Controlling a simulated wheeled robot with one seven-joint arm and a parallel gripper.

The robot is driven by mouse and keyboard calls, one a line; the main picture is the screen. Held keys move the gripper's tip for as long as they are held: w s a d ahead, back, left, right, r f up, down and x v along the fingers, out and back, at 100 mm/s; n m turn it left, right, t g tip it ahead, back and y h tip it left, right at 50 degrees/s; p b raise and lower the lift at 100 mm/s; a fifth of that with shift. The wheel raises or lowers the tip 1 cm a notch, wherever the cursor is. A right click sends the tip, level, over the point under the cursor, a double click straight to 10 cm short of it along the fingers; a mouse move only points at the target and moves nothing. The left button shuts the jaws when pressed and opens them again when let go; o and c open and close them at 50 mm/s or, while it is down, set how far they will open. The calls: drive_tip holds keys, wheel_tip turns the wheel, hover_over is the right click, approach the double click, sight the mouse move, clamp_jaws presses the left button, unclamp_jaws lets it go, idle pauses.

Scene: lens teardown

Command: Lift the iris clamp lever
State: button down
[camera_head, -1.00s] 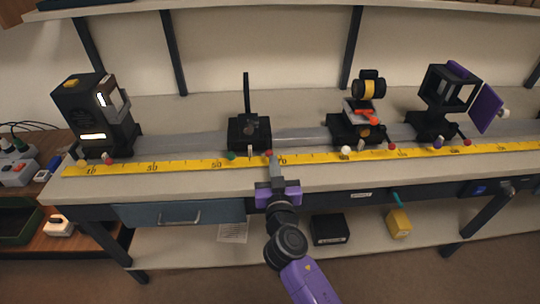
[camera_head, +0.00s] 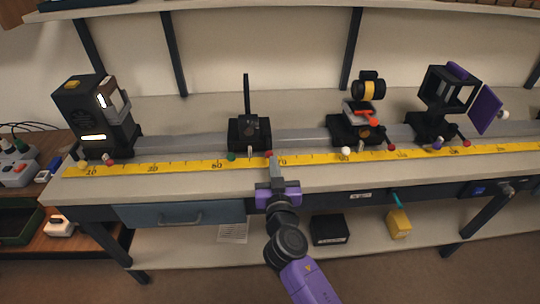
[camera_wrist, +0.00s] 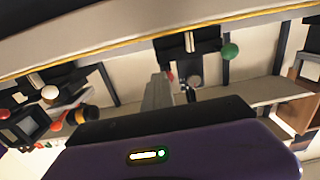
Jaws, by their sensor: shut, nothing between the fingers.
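The black carrier (camera_head: 249,133) with a thin upright plate stands on the rail left of centre; I take it for the iris mount. At its front are a green ball (camera_head: 231,157), a pale knob (camera_head: 250,154) and a small red-tipped lever (camera_head: 269,154), probably the clamp lever. My gripper (camera_head: 276,160) is shut and empty, its fingertips at or just below the red tip. I cannot tell if they touch. The wrist view, turned upside down, shows the fingers (camera_wrist: 158,90) beside the red tip (camera_wrist: 169,75), with the green ball (camera_wrist: 230,51) farther right.
A yellow scale (camera_head: 185,165) runs along the bench front. A black lamp housing (camera_head: 90,115) stands on the left. Right are a carrier with a yellow-banded lens (camera_head: 369,89) and a black frame mount (camera_head: 448,88). The grey rail (camera_head: 300,135) is bare between the carriers.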

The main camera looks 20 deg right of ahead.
drive_tip(key=r, duration=0.1)
drive_tip(key=r+p, duration=0.1)
drive_tip(key=w+d+r, duration=0.1)
drive_tip(key=shift+d+r, duration=0.1)
drive_tip(key=shift+r, duration=0.05)
drive_tip(key=shift+s+a+f+b, duration=0.2)
drive_tip(key=shift+s+f+b, duration=0.1)
drive_tip(key=shift+s+f, duration=0.4)
drive_tip(key=v, duration=0.2)
drive_tip(key=b+v, duration=0.1)
drive_tip(key=v, duration=0.2)
drive_tip(key=shift+s+a+r+b, duration=0.1)
drive_tip(key=shift+s+a+b, duration=0.1)
drive_tip(key=shift+a+b, duration=0.2)
